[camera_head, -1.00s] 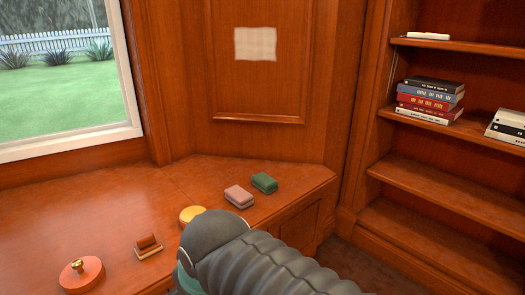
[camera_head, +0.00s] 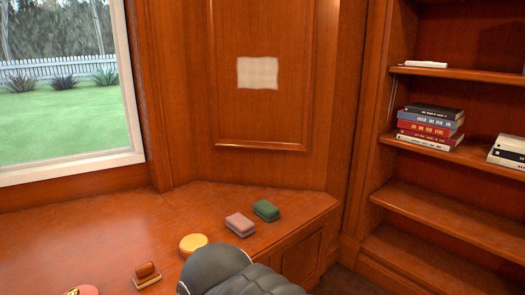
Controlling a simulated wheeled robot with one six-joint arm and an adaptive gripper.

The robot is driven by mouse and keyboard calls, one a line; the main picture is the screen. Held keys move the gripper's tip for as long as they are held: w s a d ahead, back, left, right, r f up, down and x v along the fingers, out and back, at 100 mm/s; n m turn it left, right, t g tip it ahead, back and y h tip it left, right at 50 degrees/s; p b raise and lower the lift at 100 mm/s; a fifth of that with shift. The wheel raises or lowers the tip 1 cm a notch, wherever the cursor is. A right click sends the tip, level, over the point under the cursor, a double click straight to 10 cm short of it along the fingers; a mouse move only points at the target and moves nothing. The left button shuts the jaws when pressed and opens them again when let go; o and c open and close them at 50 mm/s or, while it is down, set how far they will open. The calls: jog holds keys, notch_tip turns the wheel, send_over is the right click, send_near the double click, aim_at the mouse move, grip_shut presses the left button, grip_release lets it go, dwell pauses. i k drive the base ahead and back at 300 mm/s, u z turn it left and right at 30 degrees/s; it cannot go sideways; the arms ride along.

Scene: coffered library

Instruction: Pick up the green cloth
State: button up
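A small green folded block (camera_head: 266,210), which looks like the green cloth, lies on the wooden window seat (camera_head: 90,237) near its right end. A similar pink folded block (camera_head: 240,224) lies just left of it and nearer to me, with a small gap between them. My dark arm comes in at the bottom centre, in front of these things and apart from the green cloth in the picture. My gripper is not visible in the camera view; its end is hidden or below the frame.
A yellow round item (camera_head: 193,243), a brown block with a tan base (camera_head: 146,275) and a red round item (camera_head: 82,290) sit further left on the seat. A white cloth square (camera_head: 257,73) is on the panel behind. A bookshelf (camera_head: 440,205) with books stands at right.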

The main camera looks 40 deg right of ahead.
aim_at(265, 210)
jog(key=u, duration=0.2)
jog(key=k, duration=0.3)
jog(key=z, duration=1.2)
jog(key=i, duration=0.95)
jog(key=z, duration=0.5)
